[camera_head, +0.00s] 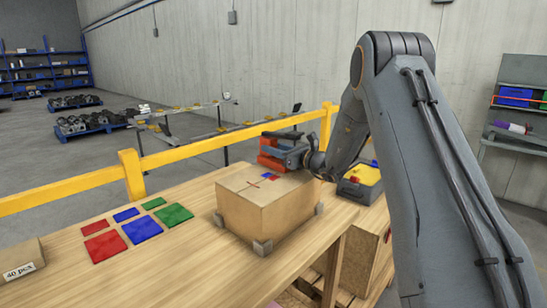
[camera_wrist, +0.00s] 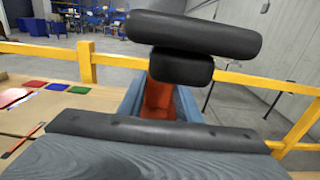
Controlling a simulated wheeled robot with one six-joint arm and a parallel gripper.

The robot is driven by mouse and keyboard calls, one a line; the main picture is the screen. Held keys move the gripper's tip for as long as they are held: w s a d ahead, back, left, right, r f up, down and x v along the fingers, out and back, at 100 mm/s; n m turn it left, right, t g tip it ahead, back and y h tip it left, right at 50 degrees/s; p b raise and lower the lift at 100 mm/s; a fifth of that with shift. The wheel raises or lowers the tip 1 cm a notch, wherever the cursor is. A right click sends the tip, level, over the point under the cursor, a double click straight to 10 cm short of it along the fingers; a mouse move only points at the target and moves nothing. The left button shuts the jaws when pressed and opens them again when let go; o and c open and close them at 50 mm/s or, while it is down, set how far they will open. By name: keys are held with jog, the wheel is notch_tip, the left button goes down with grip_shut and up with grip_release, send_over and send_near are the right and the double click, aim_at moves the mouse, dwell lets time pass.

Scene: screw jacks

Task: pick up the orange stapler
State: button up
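My gripper (camera_head: 287,155) is at the end of my arm, above the back of a cardboard box and pointing left. In the wrist view its dark pads (camera_wrist: 172,100) stand apart, with a gap between them. An orange-red thing (camera_wrist: 157,100) with blue-grey sides shows through this gap. Its lower part is hidden by the near pad and its top by the far pads. In the head view, orange-red parts (camera_head: 268,160) show close beside my gripper. I cannot tell for sure that this is the orange stapler, or whether the pads touch it.
The cardboard box (camera_head: 250,209) stands on the wooden table (camera_head: 165,268). Red, blue and green squares (camera_head: 142,229) lie left of it. A yellow rail (camera_head: 215,143) runs behind.

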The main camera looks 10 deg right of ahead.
grip_shut()
jog(key=shift+r, duration=0.15)
jog(key=shift+r, duration=0.1)
